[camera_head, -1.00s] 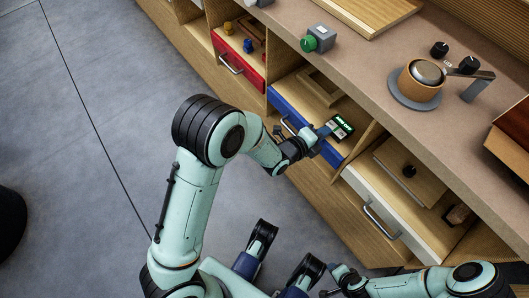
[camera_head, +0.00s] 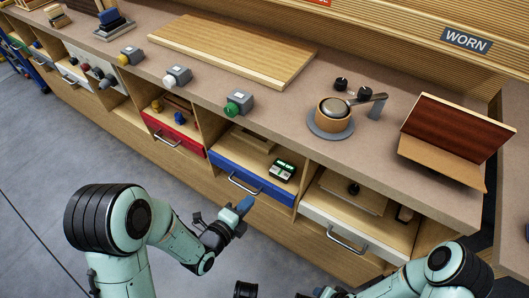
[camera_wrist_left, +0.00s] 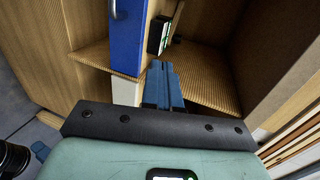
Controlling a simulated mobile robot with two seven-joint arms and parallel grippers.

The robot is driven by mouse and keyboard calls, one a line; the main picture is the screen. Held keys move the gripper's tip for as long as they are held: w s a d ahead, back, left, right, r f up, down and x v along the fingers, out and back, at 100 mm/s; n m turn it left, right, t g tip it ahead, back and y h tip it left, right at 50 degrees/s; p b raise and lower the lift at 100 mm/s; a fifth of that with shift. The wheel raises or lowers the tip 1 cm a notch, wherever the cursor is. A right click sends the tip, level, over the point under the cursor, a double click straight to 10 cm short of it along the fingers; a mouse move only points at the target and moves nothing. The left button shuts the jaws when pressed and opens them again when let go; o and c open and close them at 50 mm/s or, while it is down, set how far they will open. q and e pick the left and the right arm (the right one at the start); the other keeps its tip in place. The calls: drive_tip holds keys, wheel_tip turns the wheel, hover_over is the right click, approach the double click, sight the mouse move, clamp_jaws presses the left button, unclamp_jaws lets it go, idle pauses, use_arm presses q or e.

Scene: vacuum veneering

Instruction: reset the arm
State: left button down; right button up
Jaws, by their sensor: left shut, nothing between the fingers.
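My left gripper (camera_head: 243,205) is shut and empty, with its blue fingertips just in front of the blue drawer's front. In the left wrist view its blue fingers (camera_wrist_left: 162,85) are together. The blue drawer (camera_head: 225,168) is pulled out, and its blue front (camera_wrist_left: 127,38) also shows in the wrist view. A small black device with a green display (camera_head: 283,171) sits at the blue drawer's right end; it shows edge-on in the wrist view (camera_wrist_left: 158,36). My right gripper (camera_head: 318,293) is at the bottom edge, partly cut off, and its fingers are unclear.
A red drawer (camera_head: 176,134) and a white drawer (camera_head: 347,232) flank the blue one. The counter holds a green-button box (camera_head: 238,103), a wooden board (camera_head: 232,50), a round wooden pot on a grey disc (camera_head: 331,118) and a dark brown panel (camera_head: 456,137). Open floor lies left.

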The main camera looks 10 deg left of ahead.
use_arm(q)
drive_tip(key=shift+f, duration=0.1)
drive_tip(key=s+a+f+n+g+y, duration=0.2)
drive_tip(key=s+f+n+g, duration=0.1)
drive_tip(key=f+n, duration=0.45)
drive_tip(key=s+a+f+n+g+y, duration=0.1)
drive_tip(key=s+a+f+n+g, duration=0.1)
drive_tip(key=f+n, duration=0.55)
drive_tip(key=s+f+n+g, duration=0.6)
drive_tip(key=s+f+n, duration=0.4)
drive_tip(key=f+n, duration=0.15)
drive_tip(key=s+d+r+g+p, duration=0.1)
drive_tip(key=s+r+p, duration=0.3)
drive_tip(key=r+p, duration=0.5)
drive_tip(key=s+d+r+g+h+p, duration=0.1)
drive_tip(key=s+d+r+p, duration=0.3)
drive_tip(key=r+p, duration=0.6)
drive_tip(key=shift+s+g+h, duration=0.3)
drive_tip(key=shift+s+g, duration=0.05)
drive_tip(key=shift+g, duration=0.45)
use_arm(e)
drive_tip(key=s+a+r+g, duration=0.1)
drive_tip(key=s+r, duration=0.3)
drive_tip(key=r, duration=0.5)
drive_tip(key=s+a+r+g+y, duration=0.1)
drive_tip(key=s+a+r+g, duration=0.1)
drive_tip(key=r, duration=0.8)
drive_tip(key=shift+s+a+r+n, duration=0.2)
drive_tip(key=shift+s+a+n, duration=0.25)
drive_tip(key=shift+s, duration=0.45)
